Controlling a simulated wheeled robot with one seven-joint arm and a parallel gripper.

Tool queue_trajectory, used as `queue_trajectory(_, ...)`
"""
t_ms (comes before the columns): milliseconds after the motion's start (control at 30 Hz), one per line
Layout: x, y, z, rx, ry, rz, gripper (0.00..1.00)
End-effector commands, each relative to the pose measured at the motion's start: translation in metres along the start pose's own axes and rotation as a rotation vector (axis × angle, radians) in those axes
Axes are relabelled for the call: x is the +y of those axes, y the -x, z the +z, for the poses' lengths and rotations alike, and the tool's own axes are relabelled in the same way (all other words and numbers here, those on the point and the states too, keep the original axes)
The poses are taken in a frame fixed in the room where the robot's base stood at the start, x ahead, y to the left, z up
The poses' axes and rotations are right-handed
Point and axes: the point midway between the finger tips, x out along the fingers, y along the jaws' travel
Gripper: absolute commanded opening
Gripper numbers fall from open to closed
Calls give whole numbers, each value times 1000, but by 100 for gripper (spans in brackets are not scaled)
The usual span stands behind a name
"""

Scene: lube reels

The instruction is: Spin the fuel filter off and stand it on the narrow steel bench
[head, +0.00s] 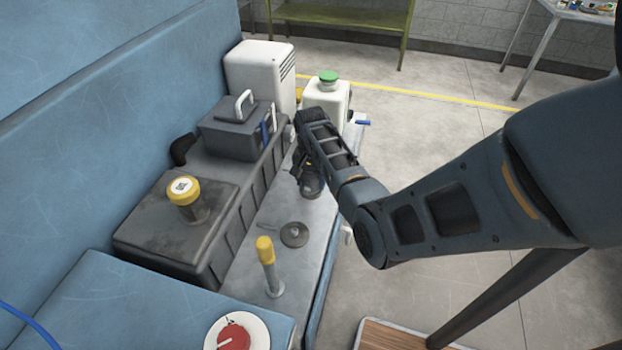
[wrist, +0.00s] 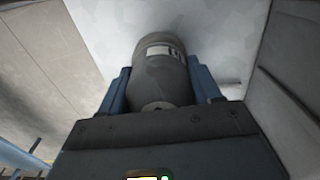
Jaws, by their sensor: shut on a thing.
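The fuel filter appears to be the dark grey cylinder with a pale label band (wrist: 160,66) in the wrist view. My gripper (wrist: 161,82) is shut on it, with a blue finger on each side. I cannot tell whether the filter touches the bench.
On the bench's near part stand a yellow-topped post (head: 267,267) and a flat grey disc (head: 294,235). A white jug with a green cap (head: 328,92) stands at its far end.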

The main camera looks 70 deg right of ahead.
Motion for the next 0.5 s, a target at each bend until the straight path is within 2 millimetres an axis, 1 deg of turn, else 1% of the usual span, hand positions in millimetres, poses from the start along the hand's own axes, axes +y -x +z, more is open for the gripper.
queue_trajectory(167, 1, -3, 2, -4, 4, 3, 26)
queue_trajectory(233, 1, -3, 2, -4, 39, 3, 26)
queue_trajectory(500, 2, -4, 2, -5, 348, 3, 26)
